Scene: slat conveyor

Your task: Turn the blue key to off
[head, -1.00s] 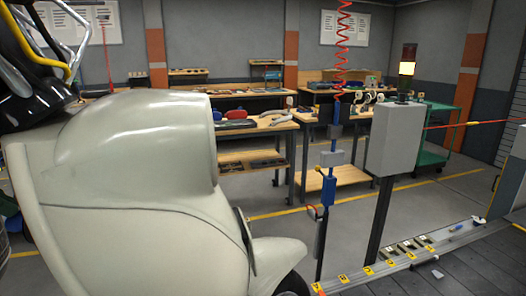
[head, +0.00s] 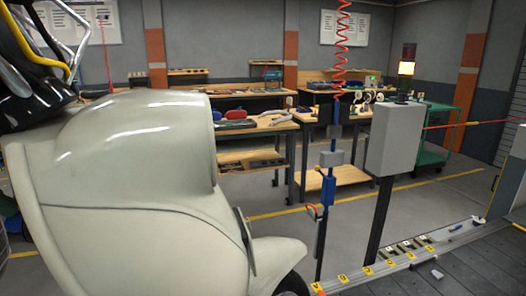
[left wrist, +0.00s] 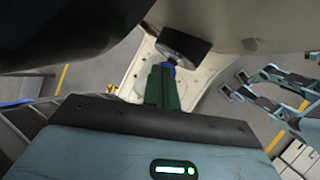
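In the left wrist view my left gripper (left wrist: 165,68) reaches away from the camera, its dark green fingers close together. A small blue piece, which looks like the blue key (left wrist: 170,66), shows at the fingertips, and the fingers seem shut on it. Just beyond it is a dark round cylinder (left wrist: 185,46) with a grey face, in front of a cream panel (left wrist: 205,75). The key's angle cannot be read. In the head view neither the key nor either gripper can be made out; a large cream vehicle body (head: 130,150) fills the left side.
A blue tool (head: 328,188) hangs below a red coiled hose (head: 343,40). A rail with yellow labels (head: 393,263) edges the slatted conveyor (head: 470,268). Workbenches (head: 250,158) stand behind, with open floor before them.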

